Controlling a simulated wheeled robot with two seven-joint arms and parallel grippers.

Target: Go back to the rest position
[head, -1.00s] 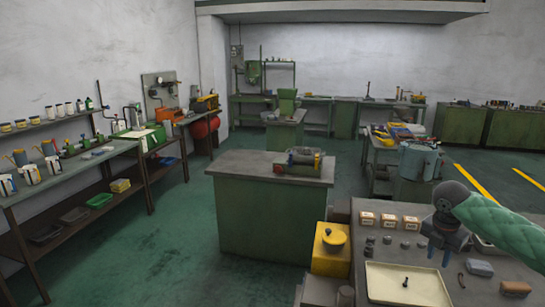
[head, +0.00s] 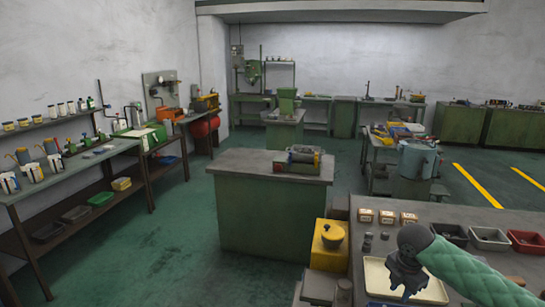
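My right gripper (head: 407,286) is dark grey, at the end of my green padded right arm (head: 466,268) that comes in from the lower right. It is in front of the cream tray (head: 376,279) on the grey workbench at the lower right and covers much of the tray. Its fingers look spread, with nothing seen between them. The small dark part in the tray is hidden behind it. My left gripper is not in view.
Several small labelled boxes (head: 388,217) stand at the bench's back. Grey (head: 450,234) and red (head: 526,241) bins stand to the right. A yellow box (head: 330,250) is left of the bench. A green cabinet (head: 260,215) stands ahead, with open floor to its left.

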